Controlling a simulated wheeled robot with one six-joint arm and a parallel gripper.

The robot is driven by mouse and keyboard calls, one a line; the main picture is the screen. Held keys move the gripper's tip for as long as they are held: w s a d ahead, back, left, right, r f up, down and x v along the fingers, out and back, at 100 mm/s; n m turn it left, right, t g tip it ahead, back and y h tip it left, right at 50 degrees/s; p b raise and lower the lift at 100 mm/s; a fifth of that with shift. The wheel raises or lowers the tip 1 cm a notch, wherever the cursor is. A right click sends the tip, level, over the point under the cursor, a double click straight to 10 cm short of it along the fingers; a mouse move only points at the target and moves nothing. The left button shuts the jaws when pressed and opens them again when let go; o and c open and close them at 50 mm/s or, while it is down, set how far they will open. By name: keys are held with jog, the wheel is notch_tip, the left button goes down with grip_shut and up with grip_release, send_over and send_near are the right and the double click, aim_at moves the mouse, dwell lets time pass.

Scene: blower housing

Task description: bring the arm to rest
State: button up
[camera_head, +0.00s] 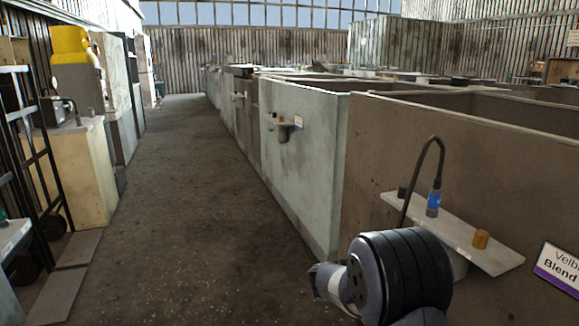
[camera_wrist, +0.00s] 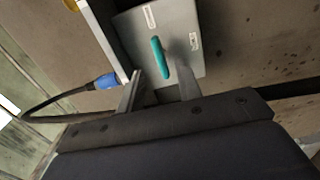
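In the wrist view my gripper (camera_wrist: 160,75) has its two fingers spread, with a clear gap between them and nothing held. Past the fingertips is a grey box (camera_wrist: 187,22) with a teal lever (camera_wrist: 158,57) and small white labels. The lever shows between the fingers; I cannot tell how far it is from them. In the head view my arm's dark rounded wrist is at the bottom right, in front of a wall shelf (camera_head: 455,232). My fingers are hidden there.
The shelf on the brown concrete wall (camera_head: 460,140) carries a black hose with a blue connector (camera_head: 433,203) and an orange knob (camera_head: 481,239). A sign (camera_head: 560,268) is to its right. The aisle floor (camera_head: 190,190) is clear; a cart rack (camera_head: 30,150) and cabinets line the left.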

jog(key=d+n+p, duration=0.1)
jog(key=n+p, duration=0.1)
jog(key=p, duration=0.2)
jog(key=w+d+n+p, duration=0.1)
jog(key=d+n+p, duration=0.1)
jog(key=n+p, duration=0.1)
jog(key=w+d+n+p, duration=0.1)
jog(key=n+p, duration=0.1)
jog(key=p, duration=0.4)
jog(key=shift+d+r+n, duration=0.35)
jog(key=shift+n, duration=0.05)
jog(key=shift+s+f, duration=0.1)
jog(key=shift+s, duration=0.05)
dwell(0.4)
